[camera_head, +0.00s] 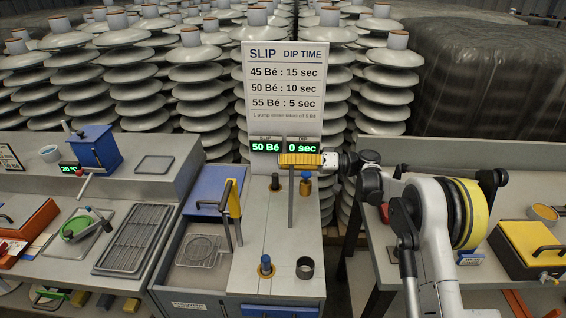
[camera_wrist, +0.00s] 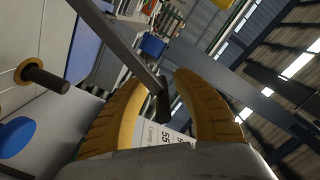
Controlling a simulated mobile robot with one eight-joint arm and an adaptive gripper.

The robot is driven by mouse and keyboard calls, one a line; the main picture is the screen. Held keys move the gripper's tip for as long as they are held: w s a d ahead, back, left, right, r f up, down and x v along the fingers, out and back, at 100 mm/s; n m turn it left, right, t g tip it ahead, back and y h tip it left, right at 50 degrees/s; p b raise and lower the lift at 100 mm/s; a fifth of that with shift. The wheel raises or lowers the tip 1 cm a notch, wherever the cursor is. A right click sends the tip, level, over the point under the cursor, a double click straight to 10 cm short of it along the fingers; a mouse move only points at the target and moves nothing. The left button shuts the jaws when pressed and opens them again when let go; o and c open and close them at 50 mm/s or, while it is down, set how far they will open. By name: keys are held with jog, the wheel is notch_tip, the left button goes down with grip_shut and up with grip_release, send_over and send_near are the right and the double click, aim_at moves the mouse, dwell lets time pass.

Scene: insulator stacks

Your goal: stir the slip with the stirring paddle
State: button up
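My gripper (camera_head: 290,160), with yellow fingers, is in front of the slip sign, above the grey bench. In the wrist view the fingers (camera_wrist: 163,80) are around the end of a long grey bar (camera_wrist: 118,45), apparently the stirring paddle. In the head view this bar (camera_head: 291,205) hangs almost upright below the fingers, over the bench top. Its lower end looks plain.
The sign (camera_head: 284,90) has displays reading 50 Bé and 0 sec. A blue lid (camera_head: 207,184) is behind the basin.

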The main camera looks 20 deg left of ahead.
jog(key=v, duration=1.1)
jog(key=shift+d, duration=0.4)
jog(key=shift+w+r, duration=0.15)
